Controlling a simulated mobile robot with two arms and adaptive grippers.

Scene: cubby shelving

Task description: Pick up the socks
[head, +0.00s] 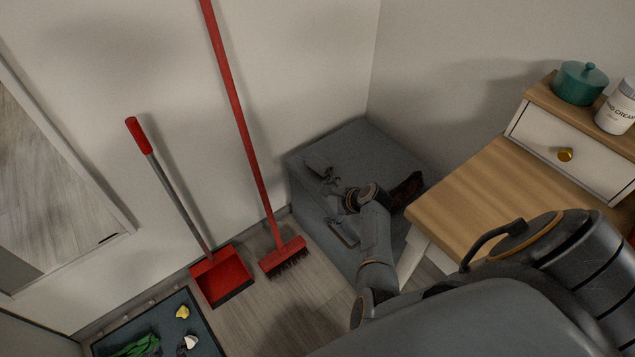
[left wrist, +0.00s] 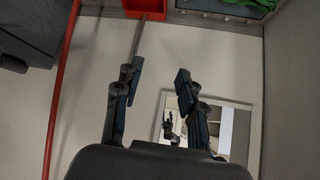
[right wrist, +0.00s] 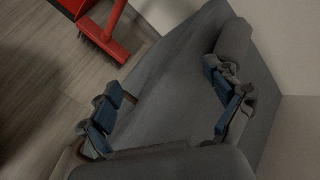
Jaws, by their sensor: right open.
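I cannot clearly make out any socks. A dark brown item (head: 405,190) lies at the grey box (head: 362,145) in the corner, partly beside my right wrist; it could be a sock or a shoe. My right gripper (head: 329,198) is over that box, its fingers spread. In the right wrist view my right gripper (right wrist: 165,88) is open and empty, with the box's grey surface (right wrist: 170,100) between its fingers. My left gripper (left wrist: 157,72) shows only in its wrist view, open and empty, facing the wall and mirror (left wrist: 225,110).
A red broom (head: 283,256) and dustpan (head: 222,275) lean on the wall. A dark mat (head: 206,335) holds a green item (head: 138,346) and small yellow and white pieces. A wooden cabinet (head: 510,190) with a teal pot (head: 579,84) and white bottle (head: 617,108) stands right.

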